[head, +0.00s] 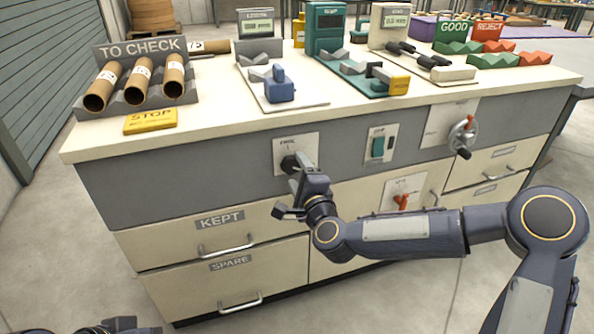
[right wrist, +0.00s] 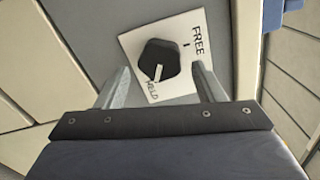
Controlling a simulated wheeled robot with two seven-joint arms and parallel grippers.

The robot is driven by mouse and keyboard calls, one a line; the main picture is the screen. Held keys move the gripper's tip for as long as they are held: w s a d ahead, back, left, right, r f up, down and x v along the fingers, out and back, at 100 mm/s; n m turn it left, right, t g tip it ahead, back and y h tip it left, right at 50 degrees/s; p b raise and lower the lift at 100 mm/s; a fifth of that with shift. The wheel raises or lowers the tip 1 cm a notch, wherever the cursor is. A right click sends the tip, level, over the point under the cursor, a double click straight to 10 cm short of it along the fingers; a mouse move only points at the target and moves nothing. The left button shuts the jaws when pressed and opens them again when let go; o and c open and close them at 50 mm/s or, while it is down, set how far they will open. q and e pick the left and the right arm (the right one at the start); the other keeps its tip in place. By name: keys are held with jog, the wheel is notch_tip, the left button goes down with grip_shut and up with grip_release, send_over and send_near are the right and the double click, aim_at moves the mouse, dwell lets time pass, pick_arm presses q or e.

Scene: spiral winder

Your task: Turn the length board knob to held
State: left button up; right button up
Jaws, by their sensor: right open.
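The length board knob (head: 289,163) is black and sits on a white plate (head: 311,147) on the bench's grey front panel. In the right wrist view the knob (right wrist: 153,58) shows a white pointer line on its side toward the word HELD; FREE is at the plate's other end. My right gripper (head: 294,178) is in front of the knob. In the right wrist view its open fingers (right wrist: 161,78) stand to either side of the knob, with gaps visible. Part of my left gripper (head: 125,325) shows at the bottom left edge; its fingers are unclear.
Drawers with handles (head: 228,248) lie below. The bench top (head: 215,105) carries a tube rack (head: 140,108) and several devices. Floor at the left is clear.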

jog(key=v, duration=0.6)
jog(key=shift+s+p, duration=0.3)
jog(key=shift+p, duration=0.1)
jog(key=shift+d, duration=0.1)
